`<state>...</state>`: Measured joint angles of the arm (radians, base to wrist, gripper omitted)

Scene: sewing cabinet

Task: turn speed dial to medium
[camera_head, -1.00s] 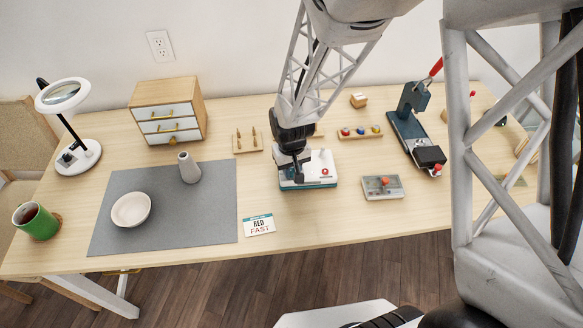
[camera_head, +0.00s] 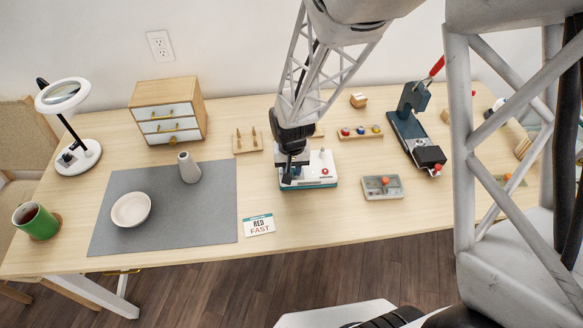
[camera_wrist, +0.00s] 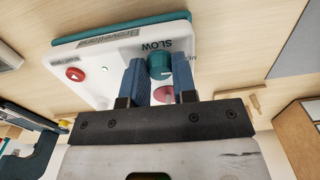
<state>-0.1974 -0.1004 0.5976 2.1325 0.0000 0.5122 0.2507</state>
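A white sewing machine panel with a teal base (camera_head: 318,171) lies on the table. In the wrist view the same machine (camera_wrist: 105,62) carries a teal dial (camera_wrist: 160,66) beside the word "SLOW". My gripper (camera_head: 288,180) is over the machine's left part. In the wrist view the blue fingers of my gripper (camera_wrist: 160,72) stand on either side of the dial, close to it. Whether they press on it cannot be told. The dial's pointer and the other speed labels are hidden or unreadable.
A red button (camera_wrist: 75,74) sits on the machine. A grey box with an orange knob (camera_head: 382,187) stands to the right, a spool rack (camera_head: 360,133) behind, and a peg stand (camera_head: 247,144) at left. A grey mat (camera_head: 165,225) lies further left.

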